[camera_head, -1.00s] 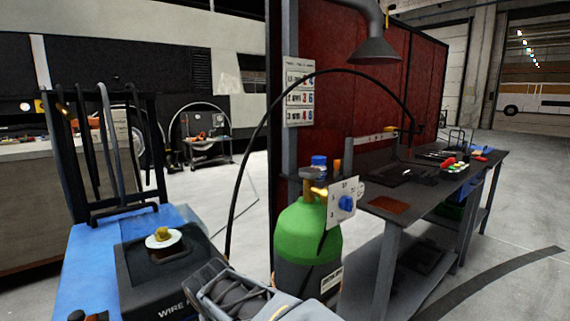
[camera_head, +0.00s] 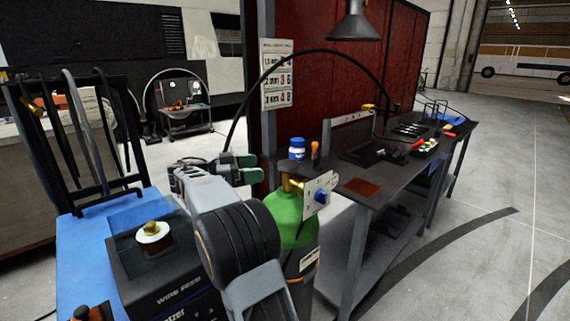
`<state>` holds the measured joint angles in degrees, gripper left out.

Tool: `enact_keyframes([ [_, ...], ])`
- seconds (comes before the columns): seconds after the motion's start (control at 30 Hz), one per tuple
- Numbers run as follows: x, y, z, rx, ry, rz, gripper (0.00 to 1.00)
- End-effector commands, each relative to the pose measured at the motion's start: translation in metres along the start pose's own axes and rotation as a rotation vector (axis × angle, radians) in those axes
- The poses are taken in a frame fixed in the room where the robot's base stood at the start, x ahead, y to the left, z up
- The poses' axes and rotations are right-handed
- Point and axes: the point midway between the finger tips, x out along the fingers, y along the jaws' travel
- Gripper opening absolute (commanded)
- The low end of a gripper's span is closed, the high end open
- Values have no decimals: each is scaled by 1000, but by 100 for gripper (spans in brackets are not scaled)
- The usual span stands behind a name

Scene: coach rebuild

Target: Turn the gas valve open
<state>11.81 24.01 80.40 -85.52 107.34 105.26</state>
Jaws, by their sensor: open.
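The gas cylinder (camera_head: 290,220) has a green shoulder and a dark body and stands upright in front of the bench. A brass valve (camera_head: 288,184) sits on its top. A white plate (camera_head: 309,202) with a blue knob (camera_head: 321,197) is mounted beside the valve, on its right. My gripper (camera_head: 249,168), with green fingertips, is open and empty. In the picture it is up and left of the brass valve and the blue knob, apart from both. My arm hides the cylinder's lower left side.
A welding machine (camera_head: 165,270) with a spool stands at lower left, below a rack of hanging hoses (camera_head: 75,125). The bench (camera_head: 350,205) with tools is at right. A blue-capped bottle (camera_head: 297,149) stands near the cylinder. Floor at far right is clear.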

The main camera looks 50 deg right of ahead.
Motion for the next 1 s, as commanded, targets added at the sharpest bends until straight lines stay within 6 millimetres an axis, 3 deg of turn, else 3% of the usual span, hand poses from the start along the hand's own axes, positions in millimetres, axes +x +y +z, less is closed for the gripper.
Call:
enact_keyframes([
  [0.2, 44, 1, 1, -1, 0, 3, 87],
  [0.43, 76, 1, 0, -2, -2, 1, 87],
  [0.63, 90, 0, 0, -3, -1, -1, 87],
  [1.0, 94, 0, 0, -3, -2, -2, 87],
])
